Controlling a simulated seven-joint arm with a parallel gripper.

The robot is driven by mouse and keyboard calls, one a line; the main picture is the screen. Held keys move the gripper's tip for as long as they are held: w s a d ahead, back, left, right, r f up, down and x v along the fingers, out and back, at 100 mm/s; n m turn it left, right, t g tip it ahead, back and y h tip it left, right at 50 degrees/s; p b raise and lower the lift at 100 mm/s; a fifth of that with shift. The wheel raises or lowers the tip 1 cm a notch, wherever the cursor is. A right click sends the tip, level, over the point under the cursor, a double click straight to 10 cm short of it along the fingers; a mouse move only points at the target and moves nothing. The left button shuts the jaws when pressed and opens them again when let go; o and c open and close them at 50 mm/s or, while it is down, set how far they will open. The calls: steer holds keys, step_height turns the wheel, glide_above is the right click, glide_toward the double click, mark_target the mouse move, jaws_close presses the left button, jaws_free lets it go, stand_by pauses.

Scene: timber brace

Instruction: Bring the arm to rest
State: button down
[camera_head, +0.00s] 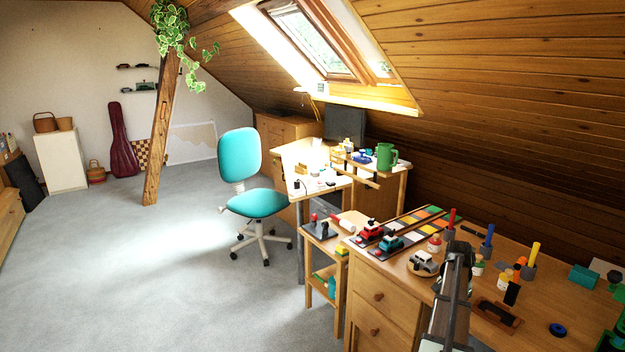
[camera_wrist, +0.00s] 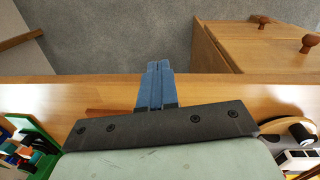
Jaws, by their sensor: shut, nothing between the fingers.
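My gripper (camera_wrist: 160,66) shows in the wrist view with its two blue fingers side by side. It is shut and empty. The fingers are over the front edge of the wooden workbench (camera_wrist: 50,92), with grey floor beyond. I cannot tell the height of the fingertips above the wood. In the head view, a dark part of my arm stands over the front of the workbench (camera_head: 545,262), among toy cars and small pots. The fingertips cannot be made out there.
A silver toy car (camera_head: 424,262) is left of my arm, and a wooden holder with a dark block (camera_head: 497,312) is right. A green tray (camera_wrist: 38,140) shows at the wrist view's left. A drawer cabinet (camera_head: 385,300) is under the bench. Open carpet (camera_head: 150,270) lies left.

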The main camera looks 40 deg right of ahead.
steer(key=w+a+f+n+g, duration=0.1)
steer(key=w+a+f+n, duration=0.1)
steer(key=w+a+f, duration=0.5)
steer(key=w+a+f+n, duration=0.2)
steer(key=a+f, duration=0.6)
steer(key=a, duration=0.3)
steer(key=a+f+n+g+y, duration=0.1)
steer(key=a+f+n, duration=0.1)
steer(key=a+f, duration=0.55)
steer(key=a+f+n, duration=0.2)
steer(key=a+f, duration=0.2)
steer(key=a, duration=0.7)
steer(key=s+a+f+n+g, duration=0.1)
steer(key=s+a+f+n, duration=0.2)
steer(key=a, duration=0.5)
steer(key=s+a+f+n+g, duration=0.1)
steer(key=s+a+f, duration=0.25)
steer(key=a, duration=0.45)
steer(key=s+a+f+n+g, duration=0.1)
steer(key=s+a+f+n, duration=0.1)
steer(key=s+a, duration=0.4)
steer(key=s+a+f+n+h, duration=0.1)
steer(key=s+a+f+n, duration=0.1)
steer(key=s+a, duration=0.4)
steer(key=s+f, duration=0.1)
steer(key=s, duration=0.2)
steer(key=shift+s+a+f+n+g, duration=0.2)
steer(key=shift+f+n+g, duration=0.1)
steer(key=shift+g, duration=0.1)
